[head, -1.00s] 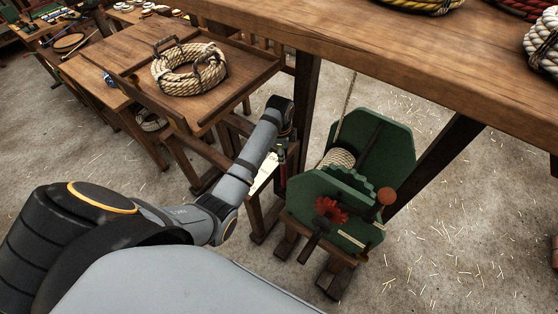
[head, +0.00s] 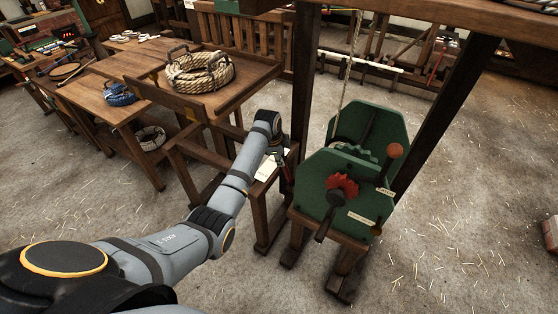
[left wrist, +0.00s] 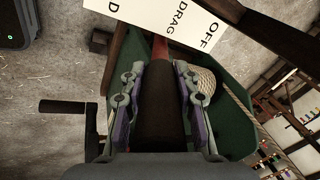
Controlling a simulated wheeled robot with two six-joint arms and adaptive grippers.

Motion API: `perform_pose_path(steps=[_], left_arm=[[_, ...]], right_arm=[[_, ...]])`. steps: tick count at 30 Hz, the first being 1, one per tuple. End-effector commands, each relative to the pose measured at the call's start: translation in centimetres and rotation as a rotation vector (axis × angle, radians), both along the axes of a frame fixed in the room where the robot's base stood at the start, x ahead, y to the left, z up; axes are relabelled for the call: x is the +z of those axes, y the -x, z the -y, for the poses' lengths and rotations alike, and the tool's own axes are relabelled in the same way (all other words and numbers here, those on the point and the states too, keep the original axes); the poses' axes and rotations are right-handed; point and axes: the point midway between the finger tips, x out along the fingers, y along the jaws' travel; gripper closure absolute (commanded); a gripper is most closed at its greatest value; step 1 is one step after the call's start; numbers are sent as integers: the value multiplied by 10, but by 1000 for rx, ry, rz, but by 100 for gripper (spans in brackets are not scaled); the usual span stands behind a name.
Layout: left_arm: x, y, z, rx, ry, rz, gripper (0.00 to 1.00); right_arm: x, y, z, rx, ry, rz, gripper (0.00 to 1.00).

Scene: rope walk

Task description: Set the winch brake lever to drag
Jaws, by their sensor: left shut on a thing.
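The green winch (head: 355,180) stands on a wooden frame right of centre in the head view. My left gripper (head: 276,152) is at its left side, next to a white label plate (head: 265,169). In the left wrist view my left gripper (left wrist: 157,95) is shut on the dark grip of the brake lever (left wrist: 158,115), with a finger on each side. The lever's red shaft runs up to the edge of the label plate (left wrist: 192,24), near the word DRAG. OFF is to its right; a letter D shows at left. My right gripper is not in view.
A red-orange knob (head: 394,150) and a red toothed part (head: 343,186) are on the winch. A black crank handle (left wrist: 62,106) sticks out at left in the wrist view. A table with a rope coil (head: 199,72) stands behind. The floor at right is mostly clear.

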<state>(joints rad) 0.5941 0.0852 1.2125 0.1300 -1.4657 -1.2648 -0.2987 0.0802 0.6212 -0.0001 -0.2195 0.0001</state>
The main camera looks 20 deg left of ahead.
Motion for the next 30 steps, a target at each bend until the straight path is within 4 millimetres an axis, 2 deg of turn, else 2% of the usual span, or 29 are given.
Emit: perform_pose_path(steps=[3,4,9,17,20,23,30], left_arm=[[3,-2,0,0,0,7,100],[3,-2,0,1,-1,8,65],[2,-1,0,0,0,5,46],[1,-1,0,0,1,3,46],[8,2,0,0,1,4,46],[26,8,-2,0,0,7,46],[81,27,-5,1,-1,8,46]], right_arm=[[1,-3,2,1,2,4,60],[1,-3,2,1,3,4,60],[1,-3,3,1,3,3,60],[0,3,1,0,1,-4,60],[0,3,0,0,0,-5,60],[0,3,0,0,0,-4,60],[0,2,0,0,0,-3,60]])
